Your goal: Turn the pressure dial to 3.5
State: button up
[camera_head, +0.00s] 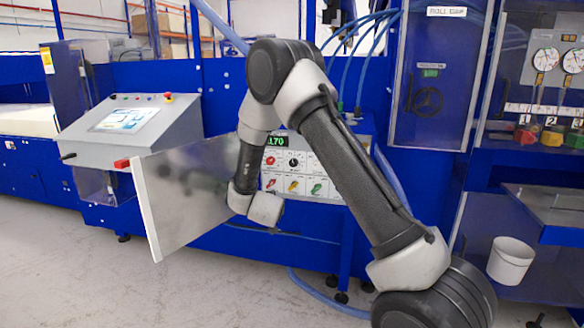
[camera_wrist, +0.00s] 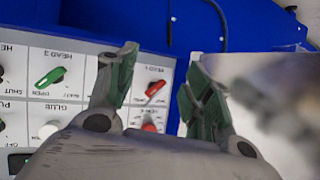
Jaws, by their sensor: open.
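The control panel (camera_head: 306,187) is on the front of a blue box in the head view. A black dial (camera_head: 293,161), probably the pressure dial, sits at the middle of its upper row. Above it, a green display (camera_head: 277,141) seems to read 1.70, partly covered by my arm. In the wrist view the panel appears upside down, with a green handle (camera_wrist: 50,78), a red handle (camera_wrist: 155,88), a white knob (camera_wrist: 48,130) and a red knob (camera_wrist: 149,127). My gripper (camera_wrist: 160,75) is open in front of the panel, nothing between its fingers. The dial is not visible there.
A grey metal plate (camera_head: 185,190) stands out left of the panel, close beside my wrist; it also shows in the wrist view (camera_wrist: 275,100). A console with a screen (camera_head: 125,120) is farther left. A white bucket (camera_head: 510,260) is at right. Blue hoses run behind my arm.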

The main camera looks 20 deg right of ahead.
aim_at(293, 165)
jog(key=d+r+m+t+h, duration=0.3)
jog(key=d+r+h, duration=0.3)
jog(key=r, duration=0.5)
jog(key=x, duration=0.7)
jog(key=shift+w+d, duration=0.2)
jog(key=shift+d, duration=0.1)
jog(key=c, duration=1)
